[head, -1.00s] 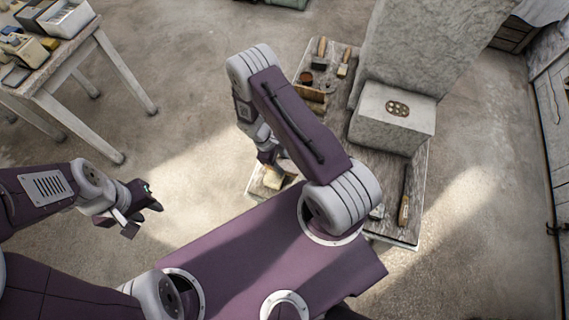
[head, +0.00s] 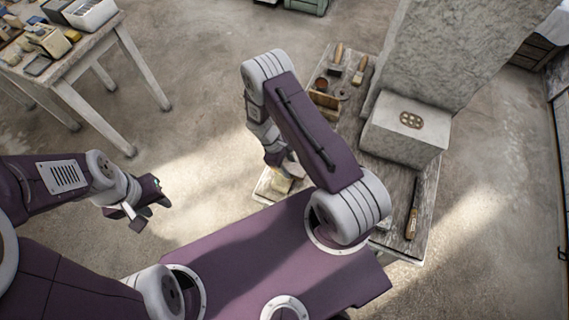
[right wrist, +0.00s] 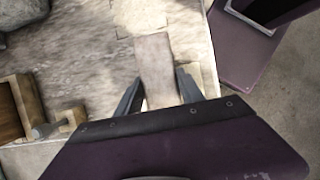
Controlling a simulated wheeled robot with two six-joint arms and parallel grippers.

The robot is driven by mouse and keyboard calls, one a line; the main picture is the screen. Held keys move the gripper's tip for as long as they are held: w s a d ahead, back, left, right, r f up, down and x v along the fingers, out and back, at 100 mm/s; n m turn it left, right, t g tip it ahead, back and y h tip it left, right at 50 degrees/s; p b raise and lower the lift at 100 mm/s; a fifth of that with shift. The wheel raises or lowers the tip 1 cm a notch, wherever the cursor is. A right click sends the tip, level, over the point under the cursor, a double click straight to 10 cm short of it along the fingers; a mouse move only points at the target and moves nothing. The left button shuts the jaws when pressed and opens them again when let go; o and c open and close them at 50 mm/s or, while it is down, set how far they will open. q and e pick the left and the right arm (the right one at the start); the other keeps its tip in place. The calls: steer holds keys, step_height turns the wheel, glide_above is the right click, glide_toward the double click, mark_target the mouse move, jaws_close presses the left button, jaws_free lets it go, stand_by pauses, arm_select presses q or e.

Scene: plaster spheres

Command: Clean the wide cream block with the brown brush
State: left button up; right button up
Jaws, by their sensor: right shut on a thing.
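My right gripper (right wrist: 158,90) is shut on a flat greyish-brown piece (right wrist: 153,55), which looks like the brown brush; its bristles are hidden. In the head view my right gripper (head: 277,160) is low over the near left corner of the low table. The wide cream block (head: 281,185) lies there, just under the gripper; a pale cream surface shows beneath the brush in the right wrist view (right wrist: 187,70). I cannot tell whether brush and block touch. My left gripper (head: 147,207) is open and empty, off to the left above the floor.
The low table (head: 395,200) also holds a large white stone block (head: 405,125), a wooden-handled tool (head: 412,222), and brushes and a wooden box (head: 325,101) at the back. A tall pale slab (head: 450,50) stands behind. A cluttered side table (head: 85,65) is at upper left.

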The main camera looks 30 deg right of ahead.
steer(key=shift+s+d, duration=0.8)
steer(key=shift+s, duration=0.15)
steer(key=shift+w+a, duration=0.8)
steer(key=shift+w, duration=0.05)
steer(key=shift+w+a+f+b, duration=0.2)
steer(key=shift+w+a+b, duration=0.15)
steer(key=shift+w, duration=0.1)
steer(key=shift+w+a, duration=0.35)
steer(key=shift+w, duration=0.05)
steer(key=shift+r, duration=0.1)
steer(key=shift+s+d+r+p, duration=0.7)
steer(key=shift+r+p, duration=0.1)
steer(key=shift+p, duration=0.1)
steer(key=shift+s+f, duration=0.1)
steer(key=shift+s, duration=0.1)
